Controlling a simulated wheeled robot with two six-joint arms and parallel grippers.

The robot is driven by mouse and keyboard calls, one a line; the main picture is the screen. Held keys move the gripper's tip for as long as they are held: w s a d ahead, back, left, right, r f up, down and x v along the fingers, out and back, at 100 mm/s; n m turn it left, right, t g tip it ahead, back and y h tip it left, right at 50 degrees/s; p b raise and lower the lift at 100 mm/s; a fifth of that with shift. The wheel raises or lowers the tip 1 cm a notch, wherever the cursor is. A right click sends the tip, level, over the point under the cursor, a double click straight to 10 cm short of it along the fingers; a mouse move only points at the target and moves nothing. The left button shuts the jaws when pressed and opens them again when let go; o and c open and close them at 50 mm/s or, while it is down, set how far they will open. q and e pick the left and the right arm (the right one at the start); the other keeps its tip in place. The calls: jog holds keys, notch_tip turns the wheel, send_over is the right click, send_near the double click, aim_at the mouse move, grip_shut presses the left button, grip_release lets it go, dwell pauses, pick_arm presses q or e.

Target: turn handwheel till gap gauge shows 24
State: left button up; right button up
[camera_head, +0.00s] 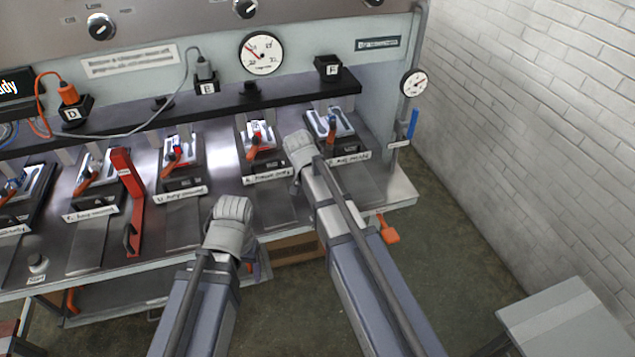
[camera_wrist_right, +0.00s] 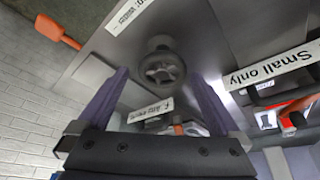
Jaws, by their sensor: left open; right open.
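A small grey handwheel (camera_wrist_right: 165,68) shows in the right wrist view, on a metal plate, between and beyond my open right fingers. I cannot make it out in the head view, where my right arm covers part of the bench. My right gripper (camera_wrist_right: 157,76) is open with nothing between its fingers. In the head view my right wrist is over the press stations at the right. My left gripper (camera_head: 234,207) is open, low over the bench's front edge. A large round dial (camera_head: 261,53) on the back panel has a red needle pointing up-left; its value is too small to read.
A smaller gauge (camera_head: 414,83) is on the pipe at right, above a blue lever (camera_head: 412,123). An orange handle (camera_head: 388,230) juts from the front edge. A brick wall (camera_head: 520,100) bounds the right.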

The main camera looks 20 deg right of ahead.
jog(key=p+v, duration=0.5)
jog(key=v, duration=0.2)
jog(key=shift+p, duration=0.35)
jog(key=shift+d+f, duration=0.1)
jog(key=shift+f, duration=0.05)
jog(key=b+x, duration=0.7)
jog(key=shift+w+f, duration=0.2)
jog(key=shift+f, duration=0.1)
jog(key=shift+r, duration=0.1)
